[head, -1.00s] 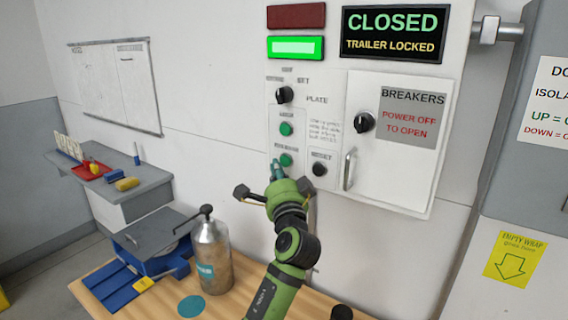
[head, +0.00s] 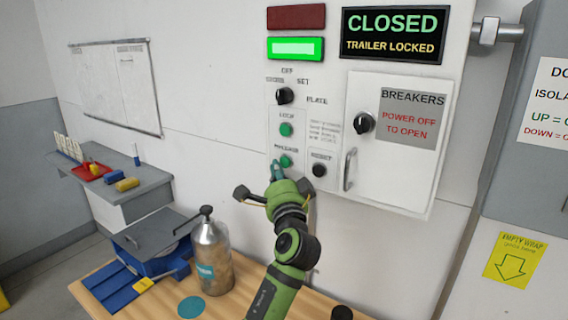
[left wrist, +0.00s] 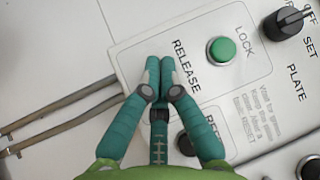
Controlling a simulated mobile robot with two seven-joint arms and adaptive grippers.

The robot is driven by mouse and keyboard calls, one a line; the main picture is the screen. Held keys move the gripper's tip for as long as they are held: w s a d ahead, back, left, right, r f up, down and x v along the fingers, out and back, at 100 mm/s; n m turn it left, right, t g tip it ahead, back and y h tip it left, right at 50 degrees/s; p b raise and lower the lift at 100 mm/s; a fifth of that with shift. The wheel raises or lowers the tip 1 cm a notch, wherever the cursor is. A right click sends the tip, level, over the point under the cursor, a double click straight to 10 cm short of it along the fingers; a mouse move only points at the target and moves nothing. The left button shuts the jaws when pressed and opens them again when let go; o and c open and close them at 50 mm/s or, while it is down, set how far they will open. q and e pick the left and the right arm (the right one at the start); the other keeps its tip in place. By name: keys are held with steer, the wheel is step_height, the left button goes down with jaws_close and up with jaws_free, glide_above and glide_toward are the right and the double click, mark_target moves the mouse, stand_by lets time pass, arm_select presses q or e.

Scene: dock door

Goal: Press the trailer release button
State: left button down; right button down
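The control panel (head: 455,60) hangs on the wall. Its green release button (head: 285,161) is the lower of two green buttons, under the lock button (head: 285,130). My left gripper (head: 277,170) is shut, its teal fingertips at the lower left of the release button in the head view. In the left wrist view, the closed fingers (left wrist: 160,66) lie beside the RELEASE label and hide the release button; the lock button (left wrist: 221,50) shows to the right. I cannot tell whether the tips touch the button. The display (head: 395,33) reads CLOSED, TRAILER LOCKED. My right gripper is not in view.
A black reset knob (head: 319,170) sits right of the release button, and a breaker door with a handle (head: 349,168) is beyond it. Below are a wooden bench (head: 245,302) and a metal bottle (head: 212,258). A green lamp (head: 295,48) is lit.

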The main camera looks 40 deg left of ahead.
arm_select(q)
steer(key=shift+w, duration=0.2)
steer(key=shift+w, duration=0.25)
steer(key=shift+w+a, duration=0.1)
steer(key=shift+w, duration=0.3)
stand_by(0.7)
steer(key=shift+s, duration=0.85)
steer(key=shift+s+d+p, duration=0.2)
steer(key=shift+s+p, duration=0.25)
steer(key=shift+s, duration=0.8)
steer(key=shift+s+d+p, duration=0.2)
steer(key=shift+s+p, duration=0.25)
steer(key=shift+s, duration=0.75)
